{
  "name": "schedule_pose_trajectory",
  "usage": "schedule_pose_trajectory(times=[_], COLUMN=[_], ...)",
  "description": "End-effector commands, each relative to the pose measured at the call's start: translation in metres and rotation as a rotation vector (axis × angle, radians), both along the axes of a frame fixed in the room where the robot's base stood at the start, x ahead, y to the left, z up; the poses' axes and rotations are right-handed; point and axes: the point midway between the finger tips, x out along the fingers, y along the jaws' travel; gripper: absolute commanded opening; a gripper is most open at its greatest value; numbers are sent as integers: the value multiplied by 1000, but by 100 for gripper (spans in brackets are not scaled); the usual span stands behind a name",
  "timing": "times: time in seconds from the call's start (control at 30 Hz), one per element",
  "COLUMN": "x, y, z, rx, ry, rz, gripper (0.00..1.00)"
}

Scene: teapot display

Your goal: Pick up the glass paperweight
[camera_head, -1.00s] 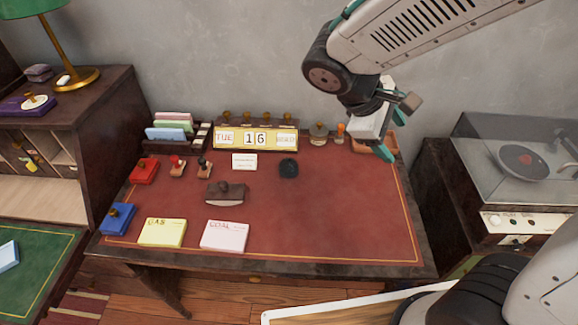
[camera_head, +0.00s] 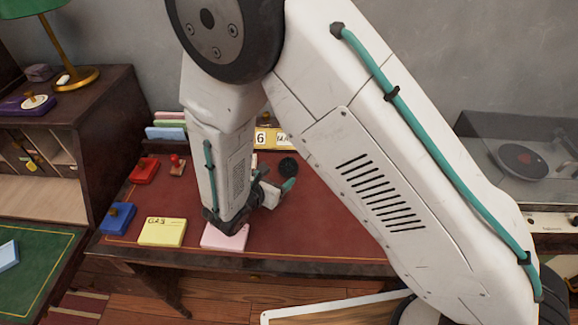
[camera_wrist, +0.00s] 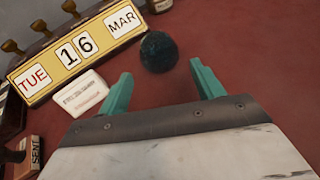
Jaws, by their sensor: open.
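The glass paperweight, a dark green-black round lump, sits on the red desk top. It shows in the wrist view (camera_wrist: 158,52) just beyond my fingertips, and in the head view (camera_head: 288,166) right of my forearm. My gripper (camera_wrist: 162,82) is open and empty, its two teal fingers apart on either side of the line to the paperweight. In the head view my gripper (camera_head: 280,185) is partly hidden by my own arm, low over the desk and a little nearer than the paperweight. It does not appear to touch it.
The yellow calendar (camera_wrist: 75,47) stands at the left, with a small white card (camera_wrist: 80,92) in front of it. Stamps stand behind and beside it. In the head view, a yellow pad (camera_head: 162,232) and pink pad (camera_head: 225,237) lie near the front edge. The desk's right side is largely hidden by my arm.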

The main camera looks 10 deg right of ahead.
Motion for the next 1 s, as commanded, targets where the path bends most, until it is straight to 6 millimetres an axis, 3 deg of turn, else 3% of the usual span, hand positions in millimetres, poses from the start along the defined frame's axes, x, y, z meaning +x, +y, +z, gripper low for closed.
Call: schedule_pose_trajectory(times=[0.4,0.67,0.83,1.0], x=[42,44,44,44], y=[-32,-33,-33,-33], z=[-18,-19,-19,-18], rx=[1,2,2,2], ry=[0,0,0,-1], rz=[-4,-3,-3,-3], gripper=[67,67,25,24])
